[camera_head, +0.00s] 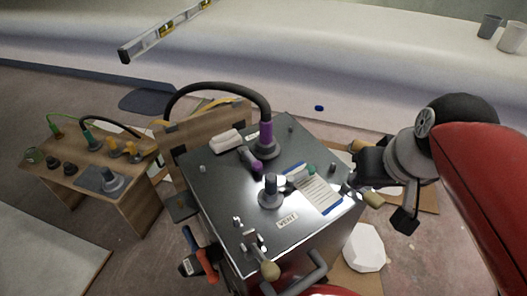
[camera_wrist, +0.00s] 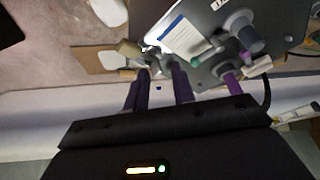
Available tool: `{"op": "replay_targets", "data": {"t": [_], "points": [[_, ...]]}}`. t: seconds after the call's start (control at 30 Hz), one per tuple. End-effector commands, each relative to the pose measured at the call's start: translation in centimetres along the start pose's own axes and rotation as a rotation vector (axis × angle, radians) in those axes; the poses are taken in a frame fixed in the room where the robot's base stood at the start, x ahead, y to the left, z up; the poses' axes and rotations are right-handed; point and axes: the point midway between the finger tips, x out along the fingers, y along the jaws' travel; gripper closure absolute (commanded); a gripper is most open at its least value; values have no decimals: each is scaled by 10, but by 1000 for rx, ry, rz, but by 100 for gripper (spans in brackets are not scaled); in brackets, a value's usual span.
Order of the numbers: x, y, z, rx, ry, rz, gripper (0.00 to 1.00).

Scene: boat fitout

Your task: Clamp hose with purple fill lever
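A black hose (camera_head: 215,88) arches over to a fill fitting on the grey metal box (camera_head: 225,190), its end in a purple sleeve (camera_head: 266,136). The purple fill lever (camera_head: 256,166) lies low beside that fitting; it also shows in the wrist view (camera_wrist: 246,58). Whether the lever clamps the hose, I cannot tell. My gripper (camera_wrist: 160,70) is at the right edge of the box, apart from the purple lever. Its two dark fingers are spread with a gap between them. A tan-knobbed fitting (camera_wrist: 130,48) shows near the fingertips; contact is unclear.
A vent fitting (camera_head: 271,191) and a blue-edged label card (camera_head: 314,188) are on the box top. A white block (camera_head: 227,139) lies behind the lever. Another tan-knobbed lever (camera_head: 268,269) is at the front. A wooden bench (camera_head: 125,190) stands left. A white hull runs behind.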

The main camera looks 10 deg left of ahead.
Motion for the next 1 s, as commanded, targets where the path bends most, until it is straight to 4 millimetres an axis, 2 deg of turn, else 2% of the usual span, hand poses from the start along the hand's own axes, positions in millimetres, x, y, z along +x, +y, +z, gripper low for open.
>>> {"op": "replay_targets", "data": {"t": [0.03,0.17,0.2,0.4,0.6,0.8,1.0], "points": [[7,-5,-12,-32,-26,-35,81],[14,-22,-44,-130,-79,-139,98],[17,-27,-54,-161,-93,-174,100],[36,-55,-102,-321,-139,-354,100],[54,-77,-139,-456,-146,-512,100],[62,-88,-157,-527,-138,-595,100],[62,-90,-160,-542,-135,-609,100]]}}
